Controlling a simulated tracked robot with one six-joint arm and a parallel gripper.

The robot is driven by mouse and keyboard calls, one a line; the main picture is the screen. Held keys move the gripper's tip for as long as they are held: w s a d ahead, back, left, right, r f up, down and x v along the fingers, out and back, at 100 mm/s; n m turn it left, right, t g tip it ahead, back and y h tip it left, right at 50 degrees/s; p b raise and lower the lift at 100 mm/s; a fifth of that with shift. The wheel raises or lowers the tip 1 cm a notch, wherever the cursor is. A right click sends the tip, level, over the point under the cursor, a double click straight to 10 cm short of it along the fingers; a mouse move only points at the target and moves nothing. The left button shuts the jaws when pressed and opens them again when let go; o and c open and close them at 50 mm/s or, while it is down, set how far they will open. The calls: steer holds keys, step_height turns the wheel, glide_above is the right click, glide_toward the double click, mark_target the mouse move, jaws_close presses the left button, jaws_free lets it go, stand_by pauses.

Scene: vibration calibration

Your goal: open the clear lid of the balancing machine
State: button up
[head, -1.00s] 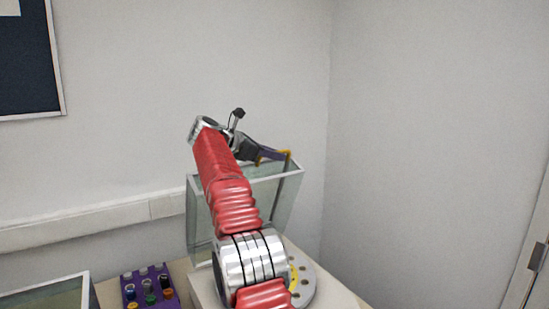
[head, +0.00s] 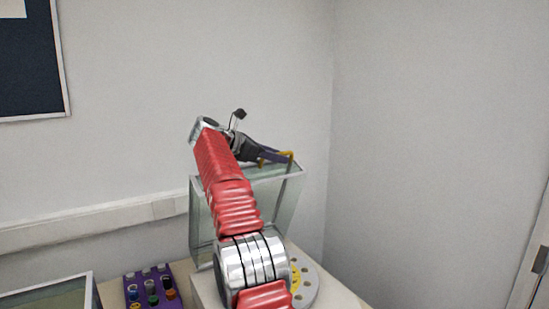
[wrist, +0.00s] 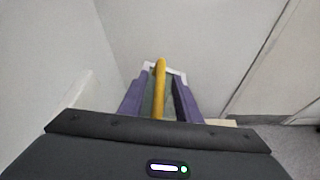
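The clear lid (head: 283,205), a greenish see-through box with a pale rim, stands steeply tilted up behind my arm in the head view. My arm hides part of it. Its yellow handle (head: 289,154) is at the upper right rim. My gripper (head: 275,157) is at the handle. In the wrist view, the purple fingers (wrist: 160,95) lie on either side of the yellow handle (wrist: 160,80), with gaps showing, so the gripper looks open around it. The balancing machine's grey disc (head: 308,284) with holes is partly hidden by my arm.
A purple rack (head: 152,284) with several coloured pieces sits at lower left, beside a glass-sided box (head: 45,292). Walls rise close behind and to the right. A pale trunking rail (head: 90,229) runs along the back wall. A door (head: 528,265) is at far right.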

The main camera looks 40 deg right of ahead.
steer(key=v, duration=1.3)
